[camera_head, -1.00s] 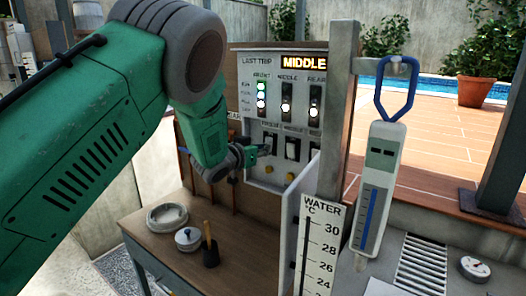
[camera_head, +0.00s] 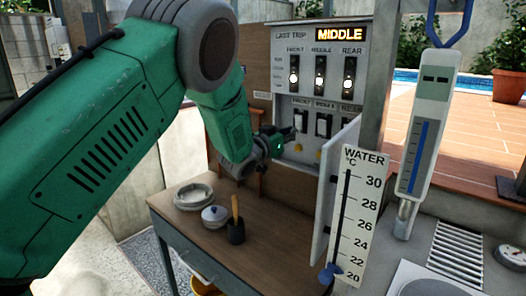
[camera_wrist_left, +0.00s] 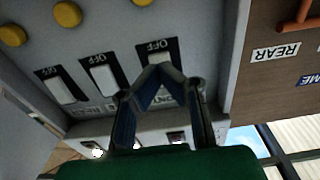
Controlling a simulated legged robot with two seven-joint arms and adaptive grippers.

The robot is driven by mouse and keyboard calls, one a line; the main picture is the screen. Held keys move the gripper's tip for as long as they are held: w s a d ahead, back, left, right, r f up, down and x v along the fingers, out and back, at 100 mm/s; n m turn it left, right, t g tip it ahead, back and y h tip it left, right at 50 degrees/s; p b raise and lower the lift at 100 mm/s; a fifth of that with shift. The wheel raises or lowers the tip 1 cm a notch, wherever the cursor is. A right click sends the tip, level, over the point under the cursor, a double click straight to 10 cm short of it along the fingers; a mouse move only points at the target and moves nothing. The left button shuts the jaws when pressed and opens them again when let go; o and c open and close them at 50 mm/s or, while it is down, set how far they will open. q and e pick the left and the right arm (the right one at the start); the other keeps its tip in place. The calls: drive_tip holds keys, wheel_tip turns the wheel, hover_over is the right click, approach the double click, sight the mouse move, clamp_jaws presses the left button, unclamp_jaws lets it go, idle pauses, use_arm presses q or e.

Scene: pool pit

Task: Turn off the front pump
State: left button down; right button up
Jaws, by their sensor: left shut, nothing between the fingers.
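The grey pump panel (camera_head: 310,90) stands at upper centre in the head view. Its front switch (camera_head: 301,120) is a white rocker on a black plate, left of the middle switch (camera_head: 323,124) and rear switch (camera_head: 346,127). My left gripper (camera_head: 290,134) is shut and empty, its tips at the front switch's lower left. The left wrist view shows the panel upside down, with the fingertips (camera_wrist_left: 160,72) over or touching the right-hand rocker (camera_wrist_left: 156,55); contact is unclear. My right gripper is not seen.
An open panel door (camera_head: 340,190) juts out right of the switches. The table below (camera_head: 200,235) holds a dish (camera_head: 193,196), a lidded pot (camera_head: 214,216) and a dark cup with a wooden handle (camera_head: 236,230). A water thermometer (camera_head: 360,215) stands at right.

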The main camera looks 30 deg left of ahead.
use_arm(q)
drive_tip(key=s+a+f+b, duration=0.1)
drive_tip(key=s+a+f, duration=0.1)
drive_tip(key=s, duration=0.8)
drive_tip(key=shift+s, duration=0.3)
drive_tip(key=shift+a+f, duration=0.1)
drive_tip(key=shift+a, duration=0.05)
